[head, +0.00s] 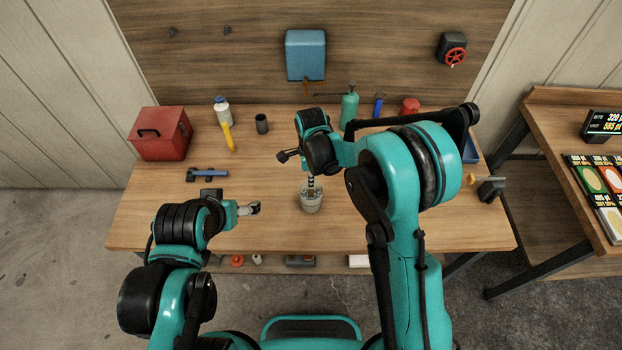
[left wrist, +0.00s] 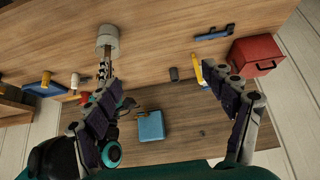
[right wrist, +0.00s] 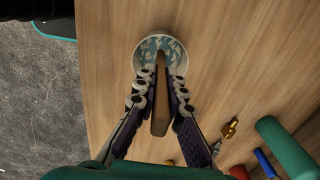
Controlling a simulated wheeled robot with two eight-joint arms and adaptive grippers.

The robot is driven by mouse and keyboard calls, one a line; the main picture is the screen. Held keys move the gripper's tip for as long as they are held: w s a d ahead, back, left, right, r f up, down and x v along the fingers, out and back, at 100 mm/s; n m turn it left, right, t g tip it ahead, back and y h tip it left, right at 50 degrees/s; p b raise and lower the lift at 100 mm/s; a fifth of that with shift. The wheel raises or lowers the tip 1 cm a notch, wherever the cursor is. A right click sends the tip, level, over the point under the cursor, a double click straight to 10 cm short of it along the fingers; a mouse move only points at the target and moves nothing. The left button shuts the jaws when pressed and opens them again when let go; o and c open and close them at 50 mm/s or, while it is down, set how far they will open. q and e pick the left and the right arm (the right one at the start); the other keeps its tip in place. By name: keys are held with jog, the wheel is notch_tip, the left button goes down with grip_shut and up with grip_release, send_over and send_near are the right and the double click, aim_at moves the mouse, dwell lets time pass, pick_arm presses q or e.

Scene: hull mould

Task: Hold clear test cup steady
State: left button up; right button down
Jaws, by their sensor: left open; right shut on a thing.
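The test cup (head: 311,203) stands upright on the workbench near its front middle. It looks pale grey and also shows in the left wrist view (left wrist: 108,44). In the right wrist view the cup (right wrist: 183,58) holds a mottled blue and white content. My right gripper (head: 311,180) is above the cup, shut on a flat brown stick (right wrist: 161,95). The stick's far end reaches into the cup. My left gripper (head: 252,209) is open and empty, to the left of the cup and apart from it; its spread fingers show in the left wrist view (left wrist: 172,105).
A red toolbox (head: 160,137), a white bottle (head: 222,112), a yellow tool (head: 229,138), a dark cup (head: 262,124) and a blue-handled tool (head: 208,174) are on the left. A green bottle (head: 349,108) stands behind my right arm.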

pick_arm(q)
jog(key=w+d+f+n+g+h, duration=0.1)
jog(key=w+d+f+n+h, duration=0.15)
jog(key=w, duration=0.45)
jog(key=w+d+f+n+g+h, duration=0.1)
jog(key=w+d+f+n, duration=0.1)
jog(key=w+n, duration=0.3)
jog(key=w+d+f+n+h, duration=0.2)
jog(key=w, duration=0.6)
jog(key=f+n+g+h, duration=0.1)
jog(key=f+n+h, duration=0.1)
jog(key=f, duration=0.3)
jog(key=d+f+n+g+h, duration=0.1)
jog(key=f+n+g+h, duration=0.1)
jog(key=f, duration=0.4)
jog(key=f+n+g+h, duration=0.1)
jog(key=f+n+h, duration=0.1)
jog(key=f+n, duration=0.2)
jog(key=shift+s+d+f+g+h, duration=0.1)
jog(key=shift+s+f+g+h, duration=0.1)
jog(key=shift+f, duration=0.4)
jog(key=shift+s+d+f+g+h, duration=0.1)
jog(key=shift+f+g, duration=0.1)
jog(key=shift+f, duration=0.35)
jog(key=shift+s+d+f+n, duration=0.15)
jog(key=shift+d+f+n, duration=0.1)
jog(key=shift+f, duration=0.1)
jog(key=x, duration=0.9)
jog(key=shift+d+f, duration=0.1)
jog(key=shift+d, duration=0.2)
